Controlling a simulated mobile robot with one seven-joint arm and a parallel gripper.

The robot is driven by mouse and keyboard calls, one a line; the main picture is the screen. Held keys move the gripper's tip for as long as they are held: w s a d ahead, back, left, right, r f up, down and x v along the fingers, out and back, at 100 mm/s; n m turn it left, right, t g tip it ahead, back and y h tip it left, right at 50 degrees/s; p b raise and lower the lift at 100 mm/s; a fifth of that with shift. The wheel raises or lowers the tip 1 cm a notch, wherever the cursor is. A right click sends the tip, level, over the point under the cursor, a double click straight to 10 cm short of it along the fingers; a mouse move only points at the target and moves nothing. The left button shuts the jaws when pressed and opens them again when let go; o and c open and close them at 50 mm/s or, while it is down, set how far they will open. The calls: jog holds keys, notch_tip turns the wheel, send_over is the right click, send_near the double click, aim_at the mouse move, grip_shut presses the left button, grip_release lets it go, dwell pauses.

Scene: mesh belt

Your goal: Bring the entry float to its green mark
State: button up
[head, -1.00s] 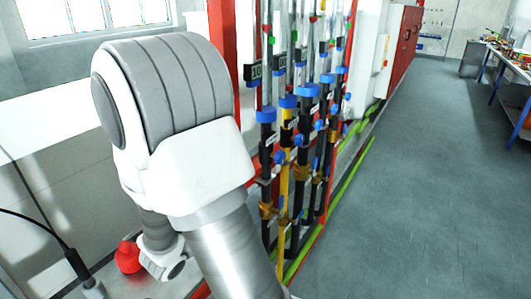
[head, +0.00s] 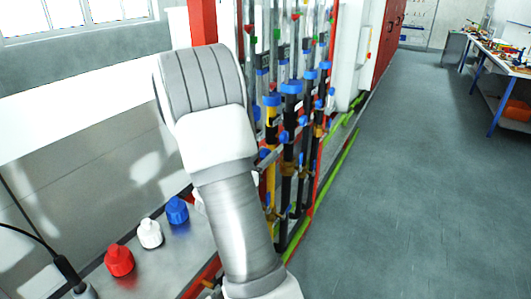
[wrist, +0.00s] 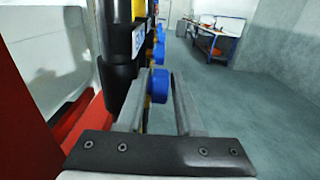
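A row of upright clear tubes (head: 281,62) with small green and red marks stands on a rack behind my arm. I cannot tell which is the entry tube, and its float is too small to make out. Blue-capped black and yellow pipes with blue side knobs (head: 284,137) stand below the tubes. My gripper (wrist: 160,92) is at this row; in the head view its fingers are small and partly hidden behind my arm. In the wrist view its two fingers stand apart on either side of a blue knob (wrist: 158,85). A firm grip on it does not show.
A dark pipe with a blue label (wrist: 124,60) stands close left of the fingers. Red (head: 119,260), white (head: 150,233) and blue (head: 177,210) capped pieces sit on a grey surface at left. The floor at right is clear, up to a workbench (head: 490,60).

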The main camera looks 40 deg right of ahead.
jog(key=shift+d, duration=0.2)
grip_shut()
jog(key=shift+r+p, duration=0.15)
jog(key=shift+p, duration=0.3)
